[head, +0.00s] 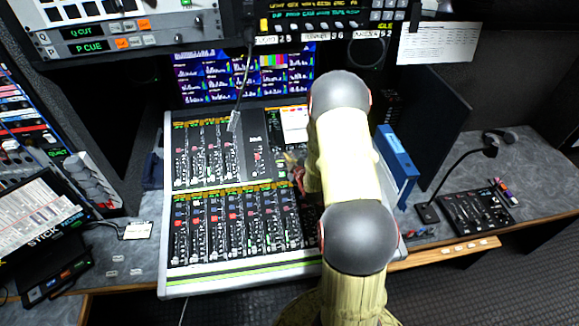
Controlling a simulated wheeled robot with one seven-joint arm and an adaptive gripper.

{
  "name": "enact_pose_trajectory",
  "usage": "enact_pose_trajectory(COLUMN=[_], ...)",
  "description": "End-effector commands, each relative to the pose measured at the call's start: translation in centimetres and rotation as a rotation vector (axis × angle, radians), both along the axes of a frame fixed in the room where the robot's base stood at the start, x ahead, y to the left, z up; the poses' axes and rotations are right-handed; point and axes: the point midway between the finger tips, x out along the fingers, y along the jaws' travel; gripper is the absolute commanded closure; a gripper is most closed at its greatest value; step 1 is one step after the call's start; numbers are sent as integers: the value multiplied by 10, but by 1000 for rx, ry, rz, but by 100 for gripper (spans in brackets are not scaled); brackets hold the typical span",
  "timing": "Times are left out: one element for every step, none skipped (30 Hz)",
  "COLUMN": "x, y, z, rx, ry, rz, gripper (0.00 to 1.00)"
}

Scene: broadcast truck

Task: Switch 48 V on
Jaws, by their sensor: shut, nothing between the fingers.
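The large mixing console (236,257) stands in the middle of the desk, with two banks of channel strips carrying many small coloured buttons and knobs. A small black mixer (478,213) lies on the desk at the right. No 48 V label is legible on either, so I cannot tell which control it is or how it is set. My cream and grey arm rises across the console's right side and hides part of it. What seems to be my gripper (295,168) peeks out left of the arm, low over the console's right half. It is shut and holds nothing; whether it touches the console is unclear.
A gooseneck microphone (458,175) and a blue binder (397,158) stand right of my arm. A thin gooseneck (241,92) hangs over the console's top. Monitors (245,75) and rack units (125,40) close off the back.

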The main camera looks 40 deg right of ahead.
Motion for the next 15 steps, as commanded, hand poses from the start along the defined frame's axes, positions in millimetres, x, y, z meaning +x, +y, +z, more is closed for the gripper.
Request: enact_pose_trajectory(x=[2, 3, 5, 7, 8, 9, 10, 11, 12, 13, 14, 15, 15, 16, 16], y=[-1, -2, -3, -4, -5, -6, -6, -7, -7, -8, -8, -9, -9, -9, -10], z=[-10, -14, -18, -22, -25, -30, -33, -36, -38, -40, -41, -43, -43, -44, -45], rx=[1, 1, 1, 1, 1, 0, 0, 1, 1, 1, 0, 0, 0, 0, 0], ry=[1, 1, 1, 1, 1, -1, 0, 1, 1, 1, 0, 0, 0, -1, 0], rz=[0, 0, 1, 1, 1, 1, 0, 1, 1, 1, 0, 0, 0, 1, 0], gripper=[100, 100, 100, 100, 100, 100, 100, 100, 100, 100, 100, 100, 100, 100, 100])
